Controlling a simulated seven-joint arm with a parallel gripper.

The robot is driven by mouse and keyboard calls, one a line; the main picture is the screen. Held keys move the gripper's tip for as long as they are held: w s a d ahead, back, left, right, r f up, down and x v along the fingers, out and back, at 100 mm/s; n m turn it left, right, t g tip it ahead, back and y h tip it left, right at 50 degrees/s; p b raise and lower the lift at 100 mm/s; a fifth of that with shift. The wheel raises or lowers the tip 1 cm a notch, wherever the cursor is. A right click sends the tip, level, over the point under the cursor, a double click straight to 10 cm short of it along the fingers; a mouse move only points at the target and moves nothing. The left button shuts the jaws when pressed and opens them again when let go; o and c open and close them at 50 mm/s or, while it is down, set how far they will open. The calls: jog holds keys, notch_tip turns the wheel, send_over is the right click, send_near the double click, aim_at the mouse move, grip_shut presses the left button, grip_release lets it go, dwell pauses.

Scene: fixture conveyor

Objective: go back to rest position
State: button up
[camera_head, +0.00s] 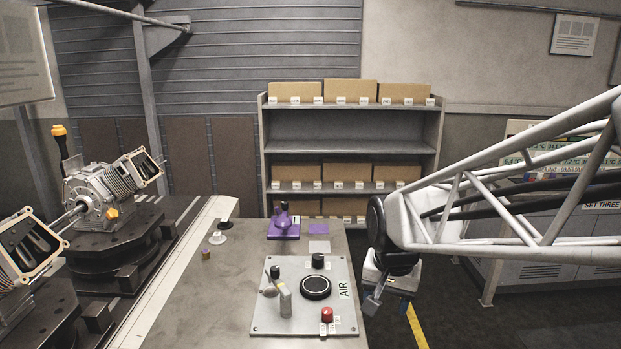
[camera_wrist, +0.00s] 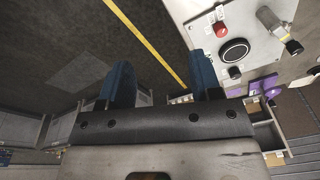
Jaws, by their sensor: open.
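My gripper (camera_head: 388,303) hangs to the right of the table, past its right edge and over the floor, pointing down. In the wrist view my gripper (camera_wrist: 163,78) shows two blue fingers spread wide apart with only dark floor between them. It is open, holds nothing and touches nothing that I can see. The grey table (camera_head: 235,285) stands to its left, apart from it.
A control panel (camera_head: 268,322) with levers, a black dial and a red button (camera_head: 327,314) lies on the table. A purple fixture (camera_head: 284,226) sits behind it. Machinery (camera_head: 100,195) stands left, shelves (camera_head: 350,147) with boxes at the back.

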jog(key=s+d+r+n, duration=0.1)
jog(key=s+d+n, duration=0.1)
jog(key=s, duration=0.6)
jog(key=s+d+r+n+t, duration=0.1)
jog(key=s+d+n, duration=0.1)
jog(key=s, duration=0.6)
jog(key=shift+s+d, duration=0.15)
jog(key=shift+s, duration=0.15)
jog(key=shift+o, duration=0.4)
dwell(0.8)
